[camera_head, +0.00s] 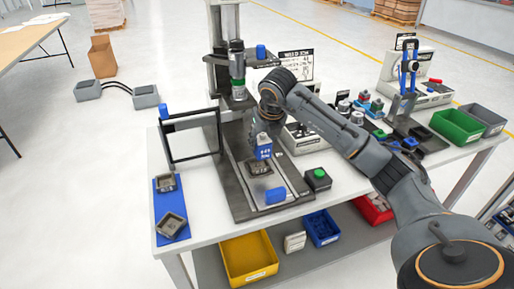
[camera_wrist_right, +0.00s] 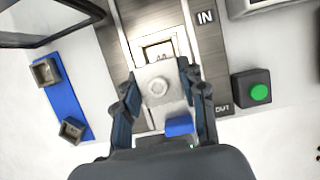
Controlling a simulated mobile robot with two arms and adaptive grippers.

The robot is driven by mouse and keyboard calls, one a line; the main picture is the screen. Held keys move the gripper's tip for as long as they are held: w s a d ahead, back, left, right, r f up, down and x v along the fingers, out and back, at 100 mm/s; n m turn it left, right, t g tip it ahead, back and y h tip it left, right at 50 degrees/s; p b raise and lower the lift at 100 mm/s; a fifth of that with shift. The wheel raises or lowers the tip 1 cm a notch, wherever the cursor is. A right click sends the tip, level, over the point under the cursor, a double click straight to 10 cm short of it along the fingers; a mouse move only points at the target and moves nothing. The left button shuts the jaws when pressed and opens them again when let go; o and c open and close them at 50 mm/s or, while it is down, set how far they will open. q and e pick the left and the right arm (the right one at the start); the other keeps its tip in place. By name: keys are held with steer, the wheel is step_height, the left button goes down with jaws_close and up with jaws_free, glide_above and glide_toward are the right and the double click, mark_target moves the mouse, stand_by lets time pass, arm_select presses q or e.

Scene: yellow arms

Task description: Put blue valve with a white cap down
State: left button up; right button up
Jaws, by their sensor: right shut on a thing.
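My right gripper (camera_head: 262,135) reaches in over the base of the press and points down. In the right wrist view its two fingers (camera_wrist_right: 160,105) are closed on the sides of a valve (camera_wrist_right: 156,86), which shows a pale top with a round cap. In the head view the blue body of the valve (camera_head: 264,153) shows below the gripper. It is just above a grey square fixture (camera_head: 259,168) on the press base; I cannot tell whether they touch. The fixture shows partly beyond the valve in the wrist view (camera_wrist_right: 158,51). My left gripper is not in view.
The press (camera_head: 237,75) column stands behind the valve. Two grey fixtures sit on a blue mat (camera_head: 163,205) at left. A black frame (camera_head: 190,157) stands beside the press.

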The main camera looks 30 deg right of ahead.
steer(key=shift+w+d+f, duration=0.1)
steer(key=shift+w+f, duration=0.95)
steer(key=shift+f, duration=0.15)
steer(key=f+p, duration=0.2)
steer(key=f, duration=0.1)
steer(key=shift+w, duration=0.2)
steer(key=shift+f, duration=0.3)
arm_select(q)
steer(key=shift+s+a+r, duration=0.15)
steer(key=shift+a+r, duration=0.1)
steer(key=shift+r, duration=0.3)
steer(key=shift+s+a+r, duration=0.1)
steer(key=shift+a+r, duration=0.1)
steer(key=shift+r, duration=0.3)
arm_select(e)
steer(key=shift+f, duration=0.2)
steer(key=o, duration=1.2)
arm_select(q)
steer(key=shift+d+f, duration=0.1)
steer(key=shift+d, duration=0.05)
